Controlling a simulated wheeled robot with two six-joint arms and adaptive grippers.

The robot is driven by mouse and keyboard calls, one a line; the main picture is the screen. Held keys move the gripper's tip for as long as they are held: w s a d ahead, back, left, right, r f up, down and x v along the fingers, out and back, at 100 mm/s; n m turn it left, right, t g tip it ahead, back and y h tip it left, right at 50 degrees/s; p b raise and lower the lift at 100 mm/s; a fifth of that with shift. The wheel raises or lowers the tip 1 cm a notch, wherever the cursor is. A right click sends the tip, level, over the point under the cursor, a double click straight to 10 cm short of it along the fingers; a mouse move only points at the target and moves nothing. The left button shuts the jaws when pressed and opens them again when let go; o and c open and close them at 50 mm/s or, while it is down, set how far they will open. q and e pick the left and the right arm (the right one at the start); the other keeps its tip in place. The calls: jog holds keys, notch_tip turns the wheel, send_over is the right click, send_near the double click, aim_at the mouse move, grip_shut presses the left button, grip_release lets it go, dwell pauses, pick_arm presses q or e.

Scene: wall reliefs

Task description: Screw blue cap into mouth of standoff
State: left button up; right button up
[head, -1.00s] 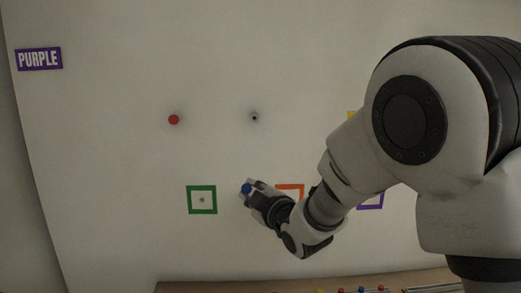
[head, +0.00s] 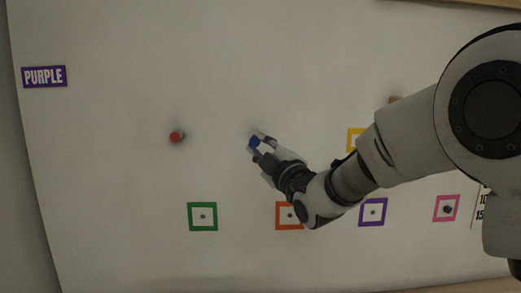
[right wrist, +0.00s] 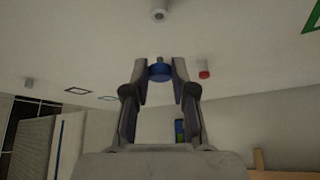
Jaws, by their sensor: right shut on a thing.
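My right gripper (head: 257,140) is in front of the white wall, in the middle of the head view. It is shut on the blue cap (head: 253,142), held at its fingertips. The right wrist view shows the blue cap (right wrist: 160,72) between the two fingers of my right gripper (right wrist: 160,74). An uncapped standoff (right wrist: 159,15) sticks out at the top of that view, apart from the cap in the picture. In the head view the gripper and cap cover most of the standoff's place. My left gripper is not in view.
A red-capped standoff (head: 176,137) stands to the left; it also shows in the right wrist view (right wrist: 204,70). Below are green (head: 203,230), orange (head: 280,215), purple (head: 362,212) and pink (head: 437,208) frames. A yellow frame (head: 351,140) is partly behind my arm.

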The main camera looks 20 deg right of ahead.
jog(key=w, duration=0.2)
jog(key=w+d, duration=0.1)
jog(key=w, duration=0.1)
jog(key=shift+w+d+f+p, duration=0.1)
jog(key=shift+d+p, duration=0.1)
jog(key=shift+p, duration=0.1)
dwell(0.3)
jog(key=shift+b, duration=0.35)
dwell(0.4)
jog(key=shift+b, duration=0.3)
dwell(0.5)
